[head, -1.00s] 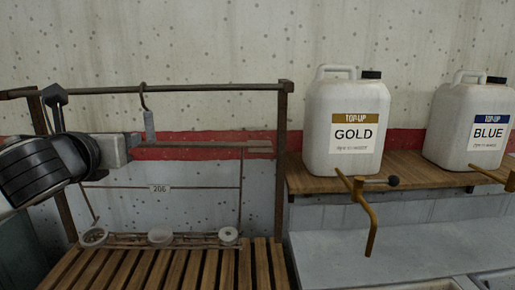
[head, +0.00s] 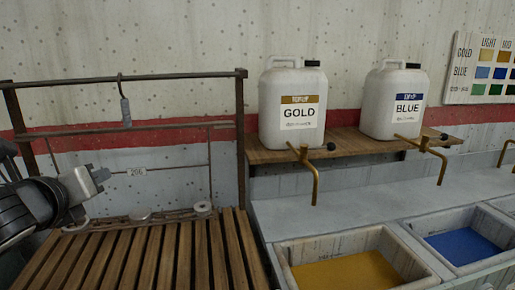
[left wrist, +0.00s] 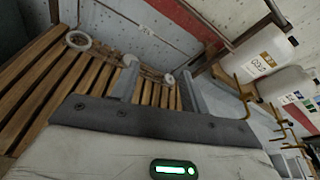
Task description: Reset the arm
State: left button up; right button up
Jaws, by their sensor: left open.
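My left gripper (head: 98,178) is at the left of the head view, in front of the rack and above the slatted wooden bench. In the left wrist view its two fingers (left wrist: 160,88) stand apart with nothing between them, and the slats show beyond. The metal rack (head: 243,140) stands at the back of the bench, with a hook and grey handle (head: 126,112) hanging from its top rail. A wire frame with a tag reading 206 (head: 137,172) sits below, with small round white pieces (head: 203,207) along its foot. My right gripper is not in view.
A GOLD jug (head: 292,110) and a BLUE jug (head: 393,102) stand on a wooden shelf (head: 270,156) with brass taps. Below are basins of yellow liquid (head: 350,272) and blue liquid (head: 462,245). A colour chart (head: 485,68) hangs at right. The slatted bench (head: 150,255) is clear in front.

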pick_arm(q)
jog(key=s+d+f+n+g+h, duration=0.1)
jog(key=s+d+f+n, duration=0.1)
jog(key=f+n, duration=0.3)
jog(key=s+d+f+n+g, duration=0.2)
jog(key=s+d+f, duration=0.1)
jog(key=f, duration=0.4)
jog(key=s+d+f+n+g+h, duration=0.1)
jog(key=s+d+f+n, duration=0.1)
jog(key=f+n, duration=0.3)
jog(key=s+d+f+n+g+h, duration=0.1)
jog(key=s+d+f+n+g, duration=0.15)
jog(key=s+f+n, duration=0.65)
jog(key=s+d+f+n+g, duration=0.2)
jog(key=s+f+n+g, duration=0.2)
jog(key=s+f+n, duration=0.45)
jog(key=w+d+f+m+t+h, duration=0.2)
jog(key=w+d+f+t, duration=0.2)
jog(key=f+t, duration=0.1)
jog(key=shift+w+d+f+t+h, duration=0.2)
jog(key=shift+d+t+h, duration=0.15)
jog(key=shift+t, duration=0.2)
